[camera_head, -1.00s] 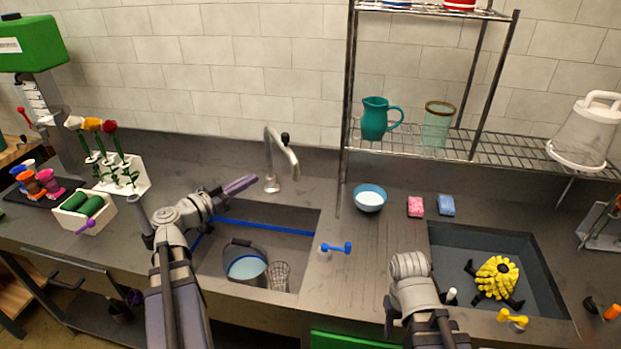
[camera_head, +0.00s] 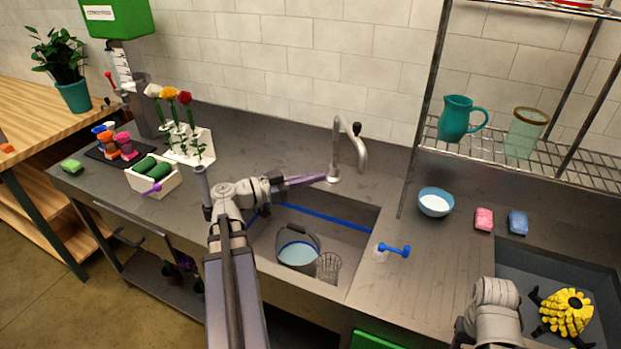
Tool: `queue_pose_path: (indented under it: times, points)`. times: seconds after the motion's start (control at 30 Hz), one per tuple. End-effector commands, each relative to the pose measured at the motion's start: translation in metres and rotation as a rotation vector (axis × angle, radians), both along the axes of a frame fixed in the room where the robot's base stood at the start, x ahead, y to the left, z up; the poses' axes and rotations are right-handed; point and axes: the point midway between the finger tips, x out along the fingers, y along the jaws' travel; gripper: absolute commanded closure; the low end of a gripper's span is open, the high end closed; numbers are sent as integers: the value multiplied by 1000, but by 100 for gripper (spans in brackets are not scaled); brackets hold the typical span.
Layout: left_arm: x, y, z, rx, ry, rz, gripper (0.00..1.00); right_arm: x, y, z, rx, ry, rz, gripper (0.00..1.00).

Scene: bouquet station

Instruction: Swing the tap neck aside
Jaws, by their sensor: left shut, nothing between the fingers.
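The tap neck (camera_head: 361,147) is a grey metal arch rising from the counter behind the left sink, with a dark knob near its top. Its curved end points to the right and toward me. My left gripper (camera_head: 322,179) is shut and empty, with its purple-grey fingers at the base of the tap column. I cannot tell whether they touch it. My right arm (camera_head: 490,312) shows at the lower right, but its fingers are not in view.
The left sink (camera_head: 363,238) holds a bucket (camera_head: 298,248) and a wire-like cup (camera_head: 329,267). A blue bowl (camera_head: 435,202) stands right of the tap. A rack (camera_head: 428,100) rises behind it. A flower stand (camera_head: 190,146) is at the left.

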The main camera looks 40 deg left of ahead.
Motion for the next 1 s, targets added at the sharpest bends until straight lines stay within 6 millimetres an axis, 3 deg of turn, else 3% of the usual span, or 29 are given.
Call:
queue_pose_path:
  times: [0.2, 0.5, 1.0]
  points:
    - [41, -24, 0, 0, 0, -4, 100, 0, 0, 0, 0, 0, 0, 50]
    - [76, -44, 0, 0, 0, -1, 100, 0, 0, 0, 0, 0, 0, 50]
    - [84, -49, 0, 0, 0, 1, 100, 0, 0, 0, 0, 0, 0, 50]
